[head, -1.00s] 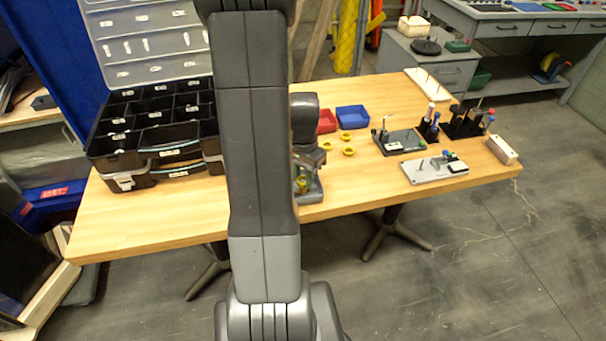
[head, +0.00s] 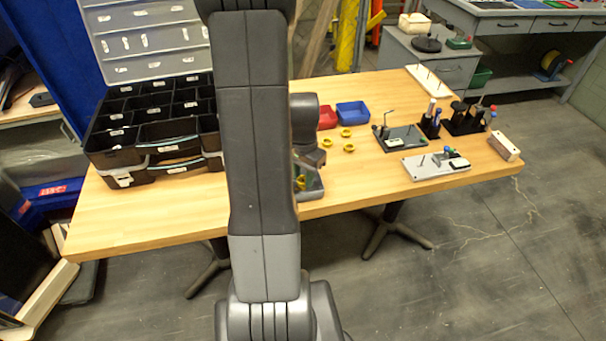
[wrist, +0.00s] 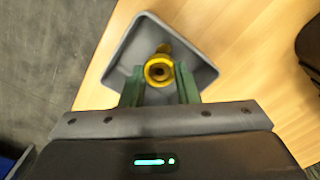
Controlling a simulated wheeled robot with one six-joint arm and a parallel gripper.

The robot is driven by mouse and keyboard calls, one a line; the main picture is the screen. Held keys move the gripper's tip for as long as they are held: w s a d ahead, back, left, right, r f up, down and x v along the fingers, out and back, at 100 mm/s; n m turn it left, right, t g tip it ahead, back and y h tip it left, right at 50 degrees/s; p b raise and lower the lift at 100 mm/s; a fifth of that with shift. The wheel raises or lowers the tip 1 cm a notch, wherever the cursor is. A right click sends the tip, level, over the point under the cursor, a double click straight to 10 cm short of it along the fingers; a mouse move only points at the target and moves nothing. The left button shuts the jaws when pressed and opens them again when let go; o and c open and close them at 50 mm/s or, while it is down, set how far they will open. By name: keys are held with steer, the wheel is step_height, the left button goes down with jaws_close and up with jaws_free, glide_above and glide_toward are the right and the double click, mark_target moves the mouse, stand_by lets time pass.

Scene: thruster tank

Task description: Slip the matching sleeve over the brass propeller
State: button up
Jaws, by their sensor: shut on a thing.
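In the wrist view, my gripper (wrist: 160,88) has green fingers shut on a yellow ring-shaped sleeve (wrist: 149,72) with a dark hole. The sleeve is above a grey tray (wrist: 195,42) on the table's edge. A brass-coloured part, perhaps the propeller (wrist: 165,48), shows just beyond the sleeve, mostly hidden by it. I cannot tell whether the sleeve is around it or only above it. In the head view, my arm hides most of the tray (head: 314,190) and the gripper. Several loose yellow rings (head: 348,148) lie on the table to the right of my arm.
A red bin (head: 327,118) and a blue bin (head: 353,113) stand behind the loose rings. A black compartment case (head: 150,135) is at the left. Fixture plates (head: 435,166) and tool holders (head: 430,126) stand at the right. The table front between tray and plates is clear.

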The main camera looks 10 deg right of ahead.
steer(key=shift+f, duration=0.15)
steer(key=o, duration=1)
step_height(320, 180, up, 18)
steer(key=p, duration=0.4)
steer(key=shift+p, duration=0.3)
steer(key=shift+f, duration=0.15)
